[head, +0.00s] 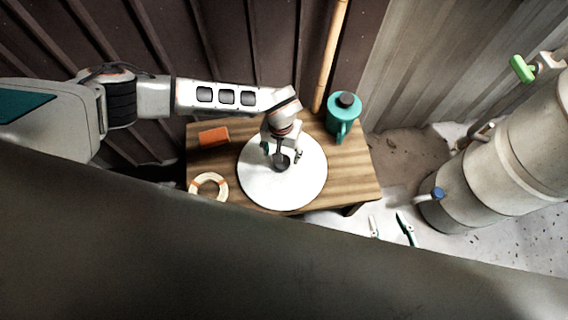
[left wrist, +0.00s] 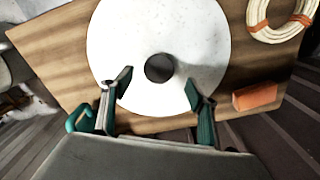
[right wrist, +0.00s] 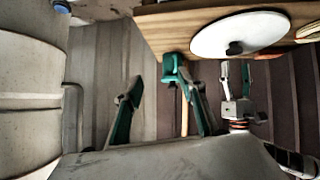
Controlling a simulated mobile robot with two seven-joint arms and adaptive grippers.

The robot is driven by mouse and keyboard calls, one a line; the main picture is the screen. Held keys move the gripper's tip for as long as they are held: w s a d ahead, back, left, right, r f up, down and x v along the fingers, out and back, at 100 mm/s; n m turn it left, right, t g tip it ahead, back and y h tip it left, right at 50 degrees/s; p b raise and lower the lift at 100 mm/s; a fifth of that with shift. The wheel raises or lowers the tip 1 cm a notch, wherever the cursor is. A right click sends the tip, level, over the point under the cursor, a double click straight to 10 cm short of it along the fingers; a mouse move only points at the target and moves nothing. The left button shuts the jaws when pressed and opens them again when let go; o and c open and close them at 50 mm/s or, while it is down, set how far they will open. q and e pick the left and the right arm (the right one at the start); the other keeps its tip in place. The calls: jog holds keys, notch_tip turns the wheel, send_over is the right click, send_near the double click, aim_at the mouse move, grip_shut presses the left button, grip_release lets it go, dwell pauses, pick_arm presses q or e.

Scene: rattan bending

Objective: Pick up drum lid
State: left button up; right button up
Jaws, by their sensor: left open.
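The drum lid (head: 258,187) is a white disc with a dark central knob, lying flat on a wooden table. It also shows in the left wrist view (left wrist: 125,35) and the right wrist view (right wrist: 215,38). My left gripper (head: 282,157) is over the lid at the knob. In the left wrist view its fingers (left wrist: 158,83) are spread, with the knob (left wrist: 160,67) showing between the tips; contact cannot be told. My right gripper (head: 390,228) is low at the right, away from the table; its fingers (right wrist: 165,95) are apart and empty.
On the table (head: 350,185) are a teal jug (head: 342,115), an orange block (head: 213,136) and a pale coil (head: 209,187) with orange ties. A rattan pole (head: 328,60) stands behind. A large metal drum (head: 500,160) is at right. Dark corrugated walling lies behind the table.

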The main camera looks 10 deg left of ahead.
aim_at(282, 165)
pick_arm(q)
notch_tip(282, 165, down, 7)
jog(key=shift+d+f+b, duration=0.1)
jog(key=shift+b, duration=1.05)
jog(key=shift+w, duration=0.1)
grip_shut()
